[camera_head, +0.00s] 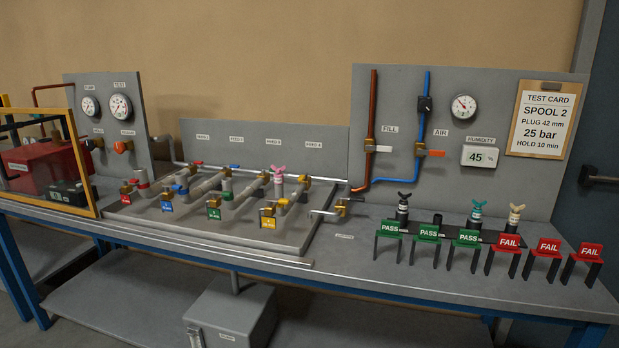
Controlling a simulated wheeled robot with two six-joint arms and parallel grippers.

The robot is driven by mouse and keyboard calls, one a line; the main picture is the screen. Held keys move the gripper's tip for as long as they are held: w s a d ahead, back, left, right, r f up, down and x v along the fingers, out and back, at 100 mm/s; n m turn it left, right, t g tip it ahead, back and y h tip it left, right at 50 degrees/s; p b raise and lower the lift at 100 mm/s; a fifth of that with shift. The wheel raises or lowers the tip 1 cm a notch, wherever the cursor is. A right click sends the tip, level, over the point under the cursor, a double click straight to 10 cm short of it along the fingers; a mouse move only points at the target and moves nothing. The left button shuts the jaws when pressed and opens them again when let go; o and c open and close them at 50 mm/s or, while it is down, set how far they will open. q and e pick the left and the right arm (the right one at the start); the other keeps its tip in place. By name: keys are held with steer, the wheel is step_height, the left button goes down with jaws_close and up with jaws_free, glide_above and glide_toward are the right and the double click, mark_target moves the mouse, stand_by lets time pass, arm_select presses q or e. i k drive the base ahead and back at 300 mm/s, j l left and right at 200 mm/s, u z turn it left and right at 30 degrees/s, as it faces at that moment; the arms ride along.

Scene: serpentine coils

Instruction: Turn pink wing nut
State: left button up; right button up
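The pink wing nut (278,169) sits on top of an upright pink-topped plug (278,185). This plug stands among the pipe coils on the grey tray (216,241) in the middle of the bench. Neither of my grippers shows in the head view, so nothing is seen touching the nut.
Plugs with black (403,196), teal (478,204) and cream (517,209) wing nuts stand at the right behind green PASS and red FAIL (509,242) tags. Valve handles and pipes crowd around the pink nut. A low grey panel (330,150) rises behind it.

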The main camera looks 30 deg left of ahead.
mark_target(277, 170)
steer(key=z, duration=0.2)
steer(key=j+z, duration=0.3)
steer(key=j, duration=0.2)
steer(key=k+j+z, duration=0.1)
steer(key=j+z, duration=0.2)
steer(key=j, duration=0.15)
steer(key=k+j+z, duration=0.1)
steer(key=j+z, duration=0.2)
steer(key=j, duration=0.2)
